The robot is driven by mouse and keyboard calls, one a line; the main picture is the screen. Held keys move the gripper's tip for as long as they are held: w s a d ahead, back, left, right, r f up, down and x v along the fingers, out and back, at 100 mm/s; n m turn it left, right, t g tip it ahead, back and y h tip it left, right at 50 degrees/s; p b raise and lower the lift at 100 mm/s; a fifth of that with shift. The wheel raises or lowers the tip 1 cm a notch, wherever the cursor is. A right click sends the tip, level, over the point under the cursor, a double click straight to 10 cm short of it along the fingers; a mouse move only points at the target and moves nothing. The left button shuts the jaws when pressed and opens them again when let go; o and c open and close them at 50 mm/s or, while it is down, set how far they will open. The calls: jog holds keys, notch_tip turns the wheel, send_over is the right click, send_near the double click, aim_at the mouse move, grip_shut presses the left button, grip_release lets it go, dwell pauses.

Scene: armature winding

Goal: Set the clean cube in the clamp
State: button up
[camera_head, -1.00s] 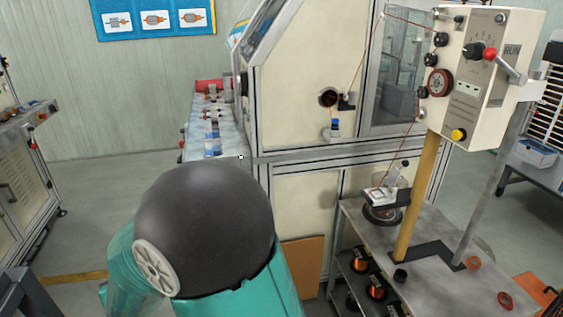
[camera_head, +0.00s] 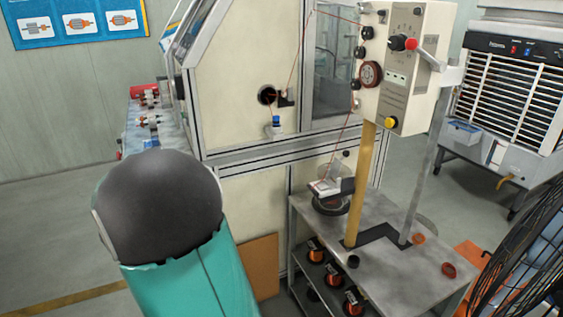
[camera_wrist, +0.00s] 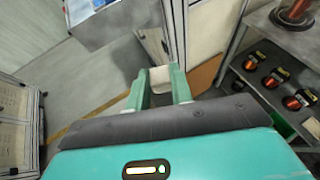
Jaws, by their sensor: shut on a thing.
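In the wrist view, my gripper (camera_wrist: 160,84) points down and away, its two green fingers shut on a small pale block (camera_wrist: 160,74), which looks like the clean cube. Only part of the block shows between the fingertips. The head view shows my dark arm joint and green link, but not the gripper. A small pale, metallic fixture (camera_head: 325,187), which looks like the clamp, sits above the spool on the grey bench, with the red wire running down to it. It is too small to tell whether its jaws are open. My gripper is apart from it.
The cream winding machine (camera_head: 238,110) stands ahead. The grey bench (camera_head: 400,275) bears a yellow post (camera_head: 361,190), a tensioner box (camera_head: 410,60) and loose rings. Copper spools (camera_head: 332,273) fill its lower shelf. A black fan guard (camera_head: 530,240) is at the right. Floor at left is clear.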

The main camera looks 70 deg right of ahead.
jog(key=s+d+r+m+g+h, duration=0.1)
jog(key=s+d+r+m+g, duration=0.25)
jog(key=s+d, duration=0.65)
notch_tip(320, 180, up, 4)
jog(key=m+g+y, duration=0.3)
jog(key=m+g, duration=0.7)
jog(key=g, duration=0.1)
send_over(318, 185)
jog(key=shift+s, duration=0.2)
jog(key=shift+f, duration=1.8)
jog(key=shift+w+f, duration=0.1)
jog(key=shift+f, duration=0.85)
jog(key=o, duration=1)
